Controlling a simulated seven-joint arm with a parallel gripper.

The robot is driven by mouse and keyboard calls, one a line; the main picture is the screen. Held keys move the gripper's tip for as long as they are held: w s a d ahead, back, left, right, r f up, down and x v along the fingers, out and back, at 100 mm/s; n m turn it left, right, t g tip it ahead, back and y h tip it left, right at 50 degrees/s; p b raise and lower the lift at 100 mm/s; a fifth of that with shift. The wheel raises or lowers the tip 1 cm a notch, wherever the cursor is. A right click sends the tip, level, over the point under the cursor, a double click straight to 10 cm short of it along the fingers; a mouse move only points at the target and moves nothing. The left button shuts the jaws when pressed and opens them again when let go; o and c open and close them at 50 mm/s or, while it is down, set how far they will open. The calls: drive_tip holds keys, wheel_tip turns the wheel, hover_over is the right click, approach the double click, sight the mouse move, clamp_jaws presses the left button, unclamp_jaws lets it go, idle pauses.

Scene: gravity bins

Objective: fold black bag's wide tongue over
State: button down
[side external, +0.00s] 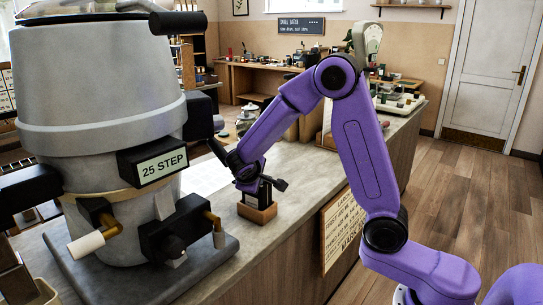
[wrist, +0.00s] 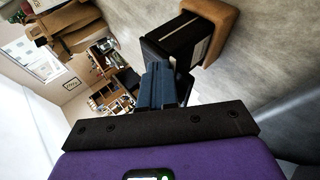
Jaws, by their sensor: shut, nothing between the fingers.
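The black bag (wrist: 178,42) stands in a small wooden holder (wrist: 216,14) in the wrist view and has a pale label on one face. In the side external view, the black bag (side external: 252,198) sits in the wooden holder (side external: 258,214) on the counter, directly below the end of my arm. My gripper (wrist: 160,66) has its dark blue fingers together and empty, with the tips at the bag's near end. I cannot tell whether they touch it. The wide tongue cannot be told apart from the rest of the black bag.
Bare grey counter (side external: 300,165) shows to the bag's right.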

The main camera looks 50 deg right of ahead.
drive_tip(key=shift+d, duration=0.1)
drive_tip(key=s+a+r, duration=0.2)
drive_tip(key=r, duration=0.4)
drive_tip(key=s+a+r, duration=0.2)
drive_tip(key=r, duration=0.4)
drive_tip(key=s+a+f+n+g+y, duration=0.1)
drive_tip(key=s+a+f+n+y, duration=0.1)
drive_tip(key=s, duration=0.8)
drive_tip(key=s+a+f+n+g+y, duration=0.2)
drive_tip(key=s+f, duration=0.4)
drive_tip(key=s, duration=0.4)
drive_tip(key=s+a+f+n+g+y, duration=0.1)
drive_tip(key=s+a+f+n+y, duration=0.2)
drive_tip(key=s, duration=0.7)
drive_tip(key=f+n+y, duration=0.1)
drive_tip(key=y, duration=0.1)
drive_tip(key=shift+n+g+y, duration=0.3)
drive_tip(key=shift+w, duration=0.1)
idle(1.9)
